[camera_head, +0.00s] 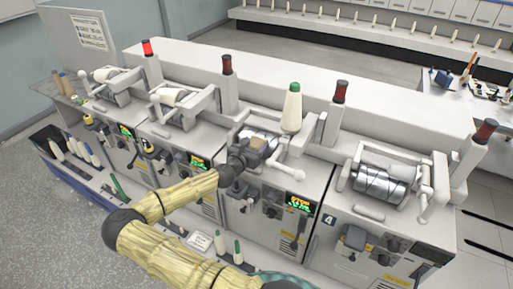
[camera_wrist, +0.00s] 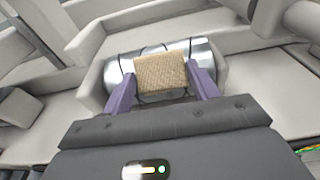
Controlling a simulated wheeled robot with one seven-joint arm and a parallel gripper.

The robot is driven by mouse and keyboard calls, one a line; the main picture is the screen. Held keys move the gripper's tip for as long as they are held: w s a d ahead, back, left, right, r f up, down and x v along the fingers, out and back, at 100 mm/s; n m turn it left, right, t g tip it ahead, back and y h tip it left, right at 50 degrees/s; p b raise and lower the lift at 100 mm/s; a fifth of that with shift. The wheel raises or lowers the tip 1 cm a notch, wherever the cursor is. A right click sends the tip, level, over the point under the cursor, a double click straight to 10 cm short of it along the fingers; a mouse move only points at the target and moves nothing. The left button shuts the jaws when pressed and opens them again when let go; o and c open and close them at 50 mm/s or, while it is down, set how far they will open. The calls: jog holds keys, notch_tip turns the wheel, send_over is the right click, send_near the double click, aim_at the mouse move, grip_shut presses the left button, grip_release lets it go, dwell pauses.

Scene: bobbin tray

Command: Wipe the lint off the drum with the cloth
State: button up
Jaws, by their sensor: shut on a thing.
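A tan woven cloth (camera_wrist: 162,74) is between the two purple fingers of my gripper (camera_wrist: 160,80), which is shut on it. The shiny metal drum (camera_wrist: 204,52) with dark curved lines lies right behind and under the cloth, which covers its middle. The cloth looks to be against the drum or just above it; I cannot tell which. In the head view, my gripper (camera_head: 242,157) reaches over the third winding unit, where the cloth (camera_head: 258,142) shows small. I cannot make out any lint on the drum's visible parts.
A cone with a green tip (camera_head: 291,108) stands behind this unit. A white lever arm with a round knob (camera_head: 296,174) is close on its right. Unit 4 to the right has a bare metal drum (camera_head: 380,185). Two units with white bobbins (camera_head: 172,97) stand to the left.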

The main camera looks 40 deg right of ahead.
jog(key=shift+w+a, duration=0.15)
jog(key=shift+w, duration=0.2)
jog(key=shift+w+a+b, duration=0.3)
jog(key=shift+w, duration=0.5)
jog(key=shift+w, duration=0.15)
jog(key=shift+w+a, duration=0.4)
jog(key=shift+w, duration=0.35)
jog(key=shift+s, duration=0.1)
jog(key=shift+s+d, duration=0.45)
jog(key=shift+s, duration=0.35)
jog(key=shift+s, duration=0.15)
jog(key=shift+s+d, duration=0.3)
jog(key=shift+s, duration=0.45)
